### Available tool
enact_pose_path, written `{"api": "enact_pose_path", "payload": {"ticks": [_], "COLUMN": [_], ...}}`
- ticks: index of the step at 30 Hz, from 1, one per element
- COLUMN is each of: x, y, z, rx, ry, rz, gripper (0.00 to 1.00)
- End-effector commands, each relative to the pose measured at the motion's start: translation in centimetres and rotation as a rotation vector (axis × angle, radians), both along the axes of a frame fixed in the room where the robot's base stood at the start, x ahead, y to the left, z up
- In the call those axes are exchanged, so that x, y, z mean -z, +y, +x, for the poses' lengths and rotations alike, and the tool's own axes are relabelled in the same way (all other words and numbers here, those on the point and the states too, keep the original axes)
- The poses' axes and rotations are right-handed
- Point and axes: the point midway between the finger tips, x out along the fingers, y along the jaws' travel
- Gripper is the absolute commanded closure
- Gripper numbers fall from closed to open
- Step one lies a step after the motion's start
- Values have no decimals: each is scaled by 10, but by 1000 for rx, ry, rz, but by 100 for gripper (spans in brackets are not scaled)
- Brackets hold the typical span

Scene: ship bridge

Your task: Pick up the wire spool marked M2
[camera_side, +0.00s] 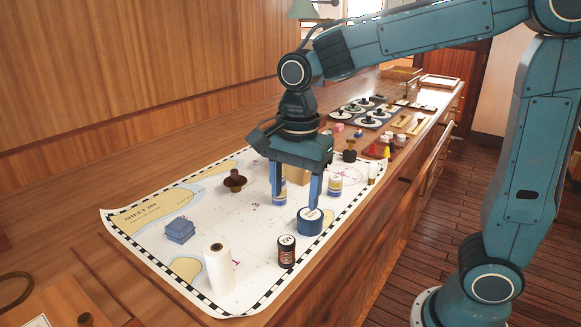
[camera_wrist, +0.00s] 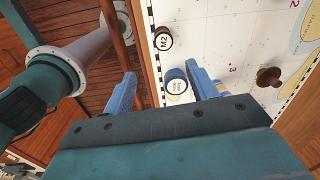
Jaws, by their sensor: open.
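The wire spool marked M2 (camera_side: 287,254) stands upright near the chart's front edge, dark with a brownish band and a white top label. In the wrist view the spool (camera_wrist: 163,41) shows its M2 label beyond the fingertips. My gripper (camera_side: 296,203) is open and points down over the chart, higher than the spool and farther back along the chart. In the wrist view my gripper (camera_wrist: 163,88) has a blue roll (camera_wrist: 177,82) showing between its fingers. The blue roll (camera_side: 309,224) stands close to one fingertip in the side view; whether they touch I cannot tell.
A white roll (camera_side: 219,268) stands left of the spool. A blue stack (camera_side: 179,231) and a brown knobbed piece (camera_side: 235,182) lie on the chart (camera_side: 140,247). The chart's middle left is mostly clear.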

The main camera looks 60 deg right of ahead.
Motion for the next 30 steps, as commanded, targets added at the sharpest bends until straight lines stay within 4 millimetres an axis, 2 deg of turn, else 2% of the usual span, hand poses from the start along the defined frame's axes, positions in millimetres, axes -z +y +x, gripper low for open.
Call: {"api": "enact_pose_path", "payload": {"ticks": [6,17,23,30], "x": [8,15,39,75], "y": [7,8,7,7], "z": [10,11,10,10], "rx": [112,124,123,123], "ry": [34,38,40,41], "rz": [-4,-5,-5,-5], "gripper": [42,42,42,42]}}
